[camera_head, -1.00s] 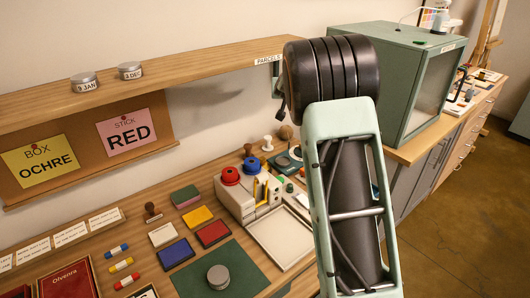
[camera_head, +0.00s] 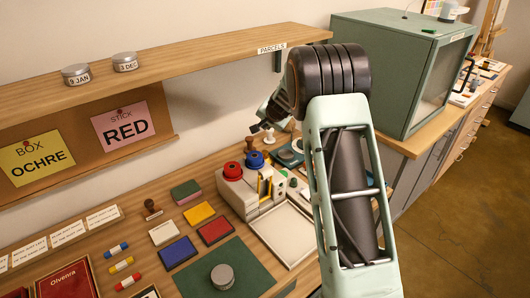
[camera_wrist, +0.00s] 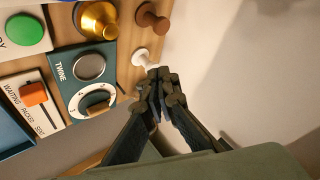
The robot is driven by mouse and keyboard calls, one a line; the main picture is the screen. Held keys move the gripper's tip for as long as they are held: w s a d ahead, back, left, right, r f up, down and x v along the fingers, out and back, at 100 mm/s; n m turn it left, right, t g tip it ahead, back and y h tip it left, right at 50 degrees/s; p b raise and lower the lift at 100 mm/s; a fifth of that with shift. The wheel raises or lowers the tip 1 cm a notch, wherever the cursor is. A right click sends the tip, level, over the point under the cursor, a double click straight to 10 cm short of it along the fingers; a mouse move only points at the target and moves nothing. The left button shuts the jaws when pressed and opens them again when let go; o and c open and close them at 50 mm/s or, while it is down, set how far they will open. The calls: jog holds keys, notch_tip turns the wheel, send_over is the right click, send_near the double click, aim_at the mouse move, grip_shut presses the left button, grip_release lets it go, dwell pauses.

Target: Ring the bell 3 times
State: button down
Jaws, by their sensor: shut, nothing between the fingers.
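A shiny brass dome with a knob (camera_wrist: 97,20), which looks like the bell, stands at the top of the wrist view, partly cut off by the edge. I cannot make it out in the head view. My gripper (camera_wrist: 160,85) is shut and empty in the wrist view, below and right of the brass dome and apart from it. Its tips appear close to a white knobbed stamp (camera_wrist: 140,58). In the head view my gripper (camera_head: 258,129) shows partly behind my arm, above the back of the table.
A brown knobbed stamp (camera_wrist: 151,18) stands beside the brass dome. A teal twine box (camera_wrist: 70,75) with a dial and a green button (camera_wrist: 24,29) are nearby. A shelf (camera_head: 180,75) overhangs the back. A green cabinet (camera_head: 385,70) stands at the right.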

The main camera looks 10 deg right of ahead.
aim_at(266, 153)
jog(key=shift+f+b, duration=3.7)
jog(key=shift+f, duration=0.7)
jog(key=shift+f, duration=0.1)
jog(key=shift+f+b, duration=0.3)
jog(key=shift+b, duration=0.2)
jog(key=shift+f+b, duration=0.65)
jog(key=shift+r, duration=0.1)
jog(key=shift+r+p, duration=0.8)
jog(key=shift+r, duration=0.15)
jog(key=shift+r+p, duration=1.9)
jog(key=shift+r, duration=0.6)
